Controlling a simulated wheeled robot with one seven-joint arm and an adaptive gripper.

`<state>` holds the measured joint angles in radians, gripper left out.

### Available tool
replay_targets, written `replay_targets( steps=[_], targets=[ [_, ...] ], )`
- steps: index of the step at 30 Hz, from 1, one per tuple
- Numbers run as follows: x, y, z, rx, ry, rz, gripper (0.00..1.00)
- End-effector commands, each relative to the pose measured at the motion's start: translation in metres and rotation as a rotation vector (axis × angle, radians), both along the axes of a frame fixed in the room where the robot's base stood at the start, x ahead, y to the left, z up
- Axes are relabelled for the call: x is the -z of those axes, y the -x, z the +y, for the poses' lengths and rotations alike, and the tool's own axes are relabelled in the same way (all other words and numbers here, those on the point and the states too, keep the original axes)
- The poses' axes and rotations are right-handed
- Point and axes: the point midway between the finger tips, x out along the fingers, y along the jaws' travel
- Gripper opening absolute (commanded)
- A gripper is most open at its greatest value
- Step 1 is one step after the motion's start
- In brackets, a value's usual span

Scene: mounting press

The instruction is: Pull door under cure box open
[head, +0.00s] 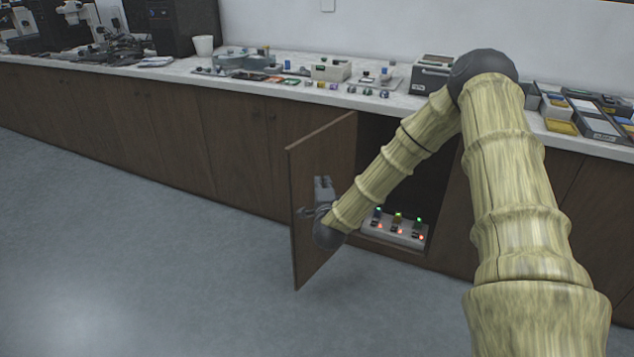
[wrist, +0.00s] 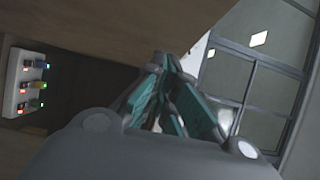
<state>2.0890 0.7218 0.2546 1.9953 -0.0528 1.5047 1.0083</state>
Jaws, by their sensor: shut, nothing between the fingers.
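The brown door (head: 312,235) under the counter stands swung well out from the cabinet front, with the dark compartment (head: 385,140) open behind it. The dark box (head: 433,74) on the counter above is probably the cure box. My gripper (head: 323,184) is in front of the door's inner face, the side towards the opening. I cannot tell whether it touches the door. In the wrist view, the fingers (wrist: 166,68) are closed together and empty, with tips close to the edge of a brown panel (wrist: 130,28), apparently the door.
A pale block with several coloured lights (head: 398,231) sits on the compartment floor; it also shows in the wrist view (wrist: 22,88). The counter (head: 225,83) carries many small items and trays (head: 598,125). Grey floor (head: 150,240) in front of the cabinets is clear.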

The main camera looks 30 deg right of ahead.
Motion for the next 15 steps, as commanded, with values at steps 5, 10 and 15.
replay_targets(
  steps=[5, 10, 15],
  targets=[
    [0.000, 0.019, 0.023, -0.007, 0.000, 0.001, 0.00],
    [0.000, 0.035, 0.054, -0.015, -0.001, 0.000, 0.00],
    [0.000, 0.051, 0.072, -0.013, 0.000, 0.001, 0.00]
  ],
)
